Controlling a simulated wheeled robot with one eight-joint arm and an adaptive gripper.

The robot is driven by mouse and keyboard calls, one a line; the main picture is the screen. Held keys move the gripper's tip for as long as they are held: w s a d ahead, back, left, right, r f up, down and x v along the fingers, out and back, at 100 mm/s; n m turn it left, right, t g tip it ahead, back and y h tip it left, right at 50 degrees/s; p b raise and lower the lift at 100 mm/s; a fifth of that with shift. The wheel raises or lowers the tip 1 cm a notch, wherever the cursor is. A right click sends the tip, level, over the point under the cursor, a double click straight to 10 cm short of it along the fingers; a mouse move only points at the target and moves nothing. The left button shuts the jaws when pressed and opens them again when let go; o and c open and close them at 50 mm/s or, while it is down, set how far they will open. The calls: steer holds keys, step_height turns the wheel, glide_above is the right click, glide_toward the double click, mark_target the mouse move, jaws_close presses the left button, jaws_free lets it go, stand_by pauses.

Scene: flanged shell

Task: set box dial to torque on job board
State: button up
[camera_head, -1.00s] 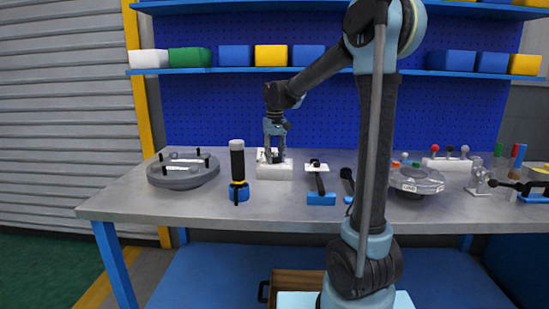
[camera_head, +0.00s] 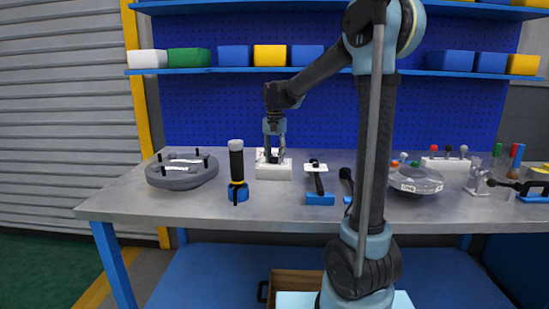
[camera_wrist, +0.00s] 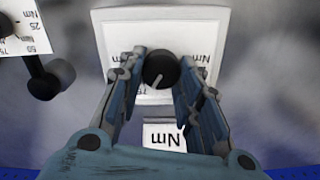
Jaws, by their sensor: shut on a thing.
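The box (camera_head: 273,172) is a white block on the bench, left of centre. In the wrist view, the box face (camera_wrist: 108,35) is pale, with "Nm" print upside down at its right. The round black dial (camera_wrist: 161,68) has a light pointer mark aimed down and slightly left. My gripper (camera_wrist: 162,78) is shut on the dial, one finger on each side; it also shows from above in the head view (camera_head: 273,157). A white card (camera_wrist: 166,136) reading "Nm" upside down shows below the box, likely the job board. The fingers hide part of the dial scale.
A black-handled tool (camera_head: 237,165) on a blue base stands left of the box. A white scale plate (camera_head: 316,167) with a black lever is close right. A grey round plate (camera_head: 183,171) and a clear-topped disc (camera_head: 415,181) lie farther out.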

mark_target(275, 157)
stand_by(0.4)
steer(key=o, duration=1)
steer(key=shift+w, duration=0.1)
steer(key=shift+o, duration=0.2)
step_height(275, 157, up, 12)
steer(key=shift+f, duration=0.1)
